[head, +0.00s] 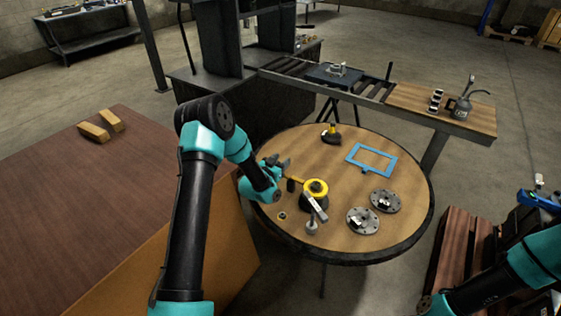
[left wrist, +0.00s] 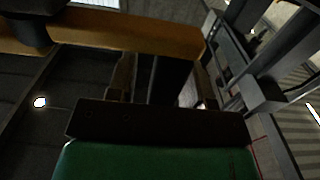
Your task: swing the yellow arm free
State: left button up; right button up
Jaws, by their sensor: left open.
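The yellow arm (head: 296,180) sticks out to the left from a yellow ring on a dark round base (head: 316,197) on the round table. In the left wrist view the yellow arm (left wrist: 130,36) crosses the top of the picture, just beyond my fingertips. My left gripper (head: 282,167) is open beside the arm's outer end, and its two fingers also show in the left wrist view (left wrist: 164,75). No contact between fingers and arm can be made out.
The round table (head: 335,145) also bears a blue frame (head: 371,160), two grey flanged discs (head: 385,201) (head: 362,220), a small dark and yellow part (head: 331,135) and a grey-handled tool (head: 313,208). A brown bench (head: 80,200) stands left. A roller conveyor (head: 320,76) runs behind.

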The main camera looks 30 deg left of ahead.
pick_arm(q)
jog(key=shift+c, duration=0.4)
grip_shut()
